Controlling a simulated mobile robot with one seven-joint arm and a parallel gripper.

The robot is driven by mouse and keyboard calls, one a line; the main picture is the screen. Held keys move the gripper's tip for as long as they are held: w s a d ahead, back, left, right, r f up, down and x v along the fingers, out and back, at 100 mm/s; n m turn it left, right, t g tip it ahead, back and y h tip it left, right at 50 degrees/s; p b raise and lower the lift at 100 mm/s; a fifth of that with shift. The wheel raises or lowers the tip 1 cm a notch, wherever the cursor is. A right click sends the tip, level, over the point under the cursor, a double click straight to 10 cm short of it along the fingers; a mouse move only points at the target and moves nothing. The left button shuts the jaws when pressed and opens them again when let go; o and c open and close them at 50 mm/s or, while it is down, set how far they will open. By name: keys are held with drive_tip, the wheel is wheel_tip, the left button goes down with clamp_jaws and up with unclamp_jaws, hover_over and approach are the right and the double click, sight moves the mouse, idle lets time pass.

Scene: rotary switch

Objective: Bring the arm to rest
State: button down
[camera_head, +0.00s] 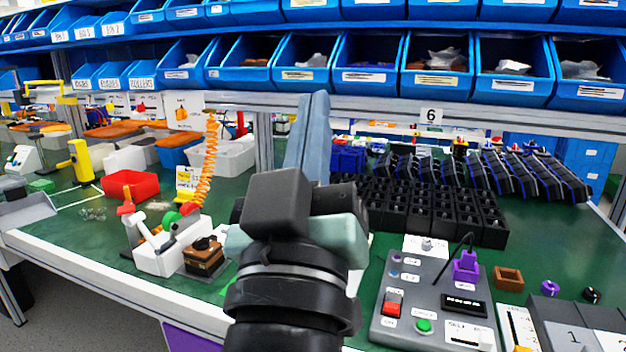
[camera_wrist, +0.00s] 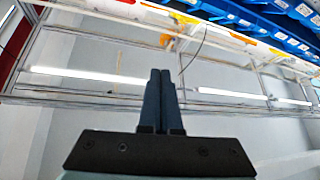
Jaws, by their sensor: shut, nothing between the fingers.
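My gripper (camera_head: 310,135) stands in the middle of the head view, with its long blue-grey fingers pointing up in front of the shelf post. In the wrist view my gripper (camera_wrist: 161,75) is shut, with its two fingers side by side and nothing between them. The wrist camera faces up towards the ceiling lights and the upper bins. The grey control panel (camera_head: 400,334) lies on the green bench to the right of my arm, with a red switch, a green button and a purple part on it. My gripper is well above the bench and touches nothing that I can see.
Blue bins (camera_head: 368,68) line the shelves behind my gripper. Black racks (camera_head: 425,205) stand at the back right of the bench. A white tool holder (camera_head: 165,262) and a red bin (camera_head: 131,184) stand on the left. My arm hides the middle of the bench.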

drive_tip(key=s+r+m+t+y+p, duration=0.2)
drive_tip(key=s+r+m+t+y, duration=0.1)
drive_tip(key=s+r, duration=0.65)
wheel_tip(320, 180, up, 25)
drive_tip(key=w+p, duration=0.2)
drive_tip(key=p, duration=2.2)
drive_tip(key=shift+n, duration=0.3)
drive_tip(key=shift+w, duration=0.1)
